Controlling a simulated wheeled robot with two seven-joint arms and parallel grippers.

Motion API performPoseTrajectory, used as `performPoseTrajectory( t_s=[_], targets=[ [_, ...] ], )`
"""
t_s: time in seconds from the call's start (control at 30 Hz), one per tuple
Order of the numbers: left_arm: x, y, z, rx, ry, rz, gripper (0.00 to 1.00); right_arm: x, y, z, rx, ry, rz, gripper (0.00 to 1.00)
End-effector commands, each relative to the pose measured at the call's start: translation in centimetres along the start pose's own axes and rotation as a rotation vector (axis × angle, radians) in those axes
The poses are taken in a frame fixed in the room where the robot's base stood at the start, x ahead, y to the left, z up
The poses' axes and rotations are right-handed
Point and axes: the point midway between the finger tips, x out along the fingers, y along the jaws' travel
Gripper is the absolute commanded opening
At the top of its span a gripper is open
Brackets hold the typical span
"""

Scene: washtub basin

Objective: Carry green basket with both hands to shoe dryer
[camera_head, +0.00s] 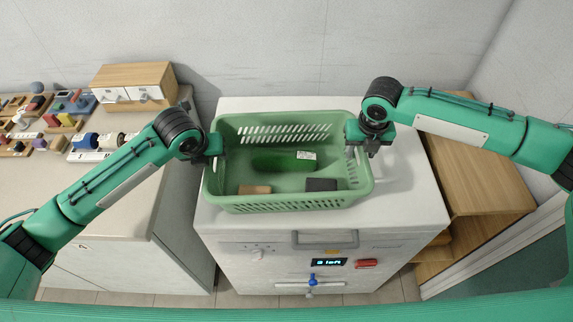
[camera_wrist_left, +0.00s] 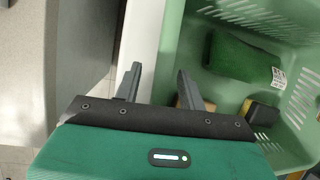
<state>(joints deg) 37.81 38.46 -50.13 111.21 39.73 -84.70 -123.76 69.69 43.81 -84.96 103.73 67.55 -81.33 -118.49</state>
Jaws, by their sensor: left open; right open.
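The green basket (camera_head: 285,203) stands upright on the top of a white machine (camera_head: 410,200) with a small display; I cannot tell whether this is the shoe dryer. The basket holds a green item with a white label (camera_head: 280,161), a brown block (camera_head: 254,189) and a dark block (camera_head: 321,184). My left gripper (camera_head: 213,158) is open at the basket's left rim; in the left wrist view its fingers (camera_wrist_left: 158,82) are apart near the basket wall (camera_wrist_left: 172,50). My right gripper (camera_head: 371,148) is open at the basket's right rim. Whether the rim lies between the right fingers is hidden.
A counter (camera_head: 130,200) on the left carries a wooden drawer box (camera_head: 133,85) and several small items. A wooden cabinet (camera_head: 480,190) stands right of the machine. Walls close off the back and right. The machine's top is bare around the basket.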

Motion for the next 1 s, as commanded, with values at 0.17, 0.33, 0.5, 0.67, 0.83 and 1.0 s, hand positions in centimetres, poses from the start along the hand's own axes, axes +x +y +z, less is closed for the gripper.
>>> performPoseTrajectory(
  t_s=[0.17,0.33,0.5,0.67,0.83,1.0],
  targets=[
    [0.0,0.0,0.0,0.000,0.000,0.000,0.11,0.0,0.0,0.0,0.000,0.000,0.000,0.15],
    [0.0,0.0,0.0,0.000,0.000,0.000,0.00,0.0,0.0,0.0,0.000,0.000,0.000,0.00],
    [-0.1,0.0,0.1,0.000,-0.002,-0.001,0.00,-0.1,0.0,0.1,0.001,-0.002,0.000,0.00],
    [-0.3,-0.1,0.2,0.000,-0.002,-0.001,0.00,-0.3,0.0,0.1,0.002,-0.002,0.000,0.00],
    [-1.0,-0.2,0.5,-0.001,-0.002,-0.001,0.00,-1.1,0.0,0.2,0.002,-0.002,-0.001,0.00],
    [-2.2,-0.3,0.9,-0.001,-0.002,-0.001,0.00,-2.4,0.0,0.4,0.002,-0.002,-0.001,0.00]
  ],
)
